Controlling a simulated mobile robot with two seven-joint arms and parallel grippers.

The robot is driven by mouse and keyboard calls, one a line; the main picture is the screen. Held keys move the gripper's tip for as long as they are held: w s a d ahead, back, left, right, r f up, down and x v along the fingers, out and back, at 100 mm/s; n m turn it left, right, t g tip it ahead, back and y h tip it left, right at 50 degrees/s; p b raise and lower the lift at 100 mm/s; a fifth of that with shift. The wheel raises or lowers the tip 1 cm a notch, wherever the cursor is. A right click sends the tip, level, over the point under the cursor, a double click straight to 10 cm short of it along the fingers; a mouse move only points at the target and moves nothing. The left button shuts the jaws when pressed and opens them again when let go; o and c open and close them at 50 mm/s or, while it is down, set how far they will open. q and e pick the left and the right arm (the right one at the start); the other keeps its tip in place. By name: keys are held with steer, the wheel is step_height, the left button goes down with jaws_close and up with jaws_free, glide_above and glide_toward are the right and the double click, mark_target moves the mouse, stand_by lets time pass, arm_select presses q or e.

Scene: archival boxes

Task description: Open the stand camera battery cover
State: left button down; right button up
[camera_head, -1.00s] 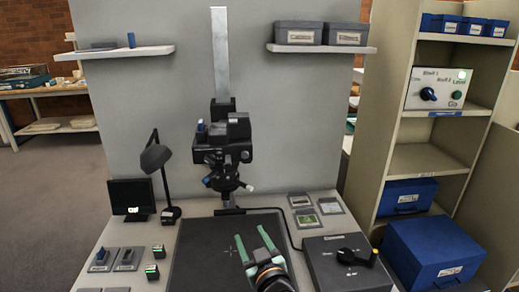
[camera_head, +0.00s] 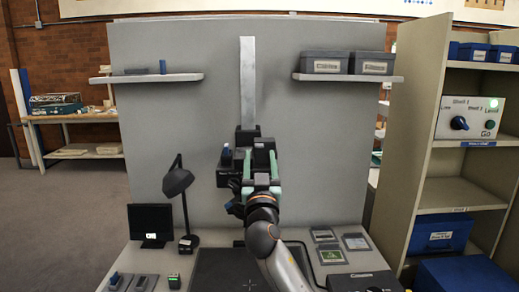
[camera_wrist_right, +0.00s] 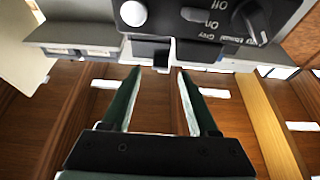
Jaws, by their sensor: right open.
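The stand camera (camera_head: 229,172) is a black body on the pale vertical column (camera_head: 247,80) in the head view. My right gripper (camera_head: 262,158) is in front of its right part, with its green fingers pointing up at it and covering some of it. In the right wrist view the gripper (camera_wrist_right: 158,72) is open, with nothing between the fingers. A small dark block (camera_wrist_right: 161,54) shows just beyond the fingertips; I cannot tell whether they touch it. I cannot make out the battery cover. My left gripper is not in view.
A black lamp (camera_head: 178,182) and a small monitor (camera_head: 151,222) stand left of the camera. Flat cards (camera_head: 332,255) lie to its right.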

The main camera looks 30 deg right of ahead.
mark_target(259, 148)
steer(key=shift+x, duration=1.7)
steer(key=shift+f, duration=0.1)
jaws_close()
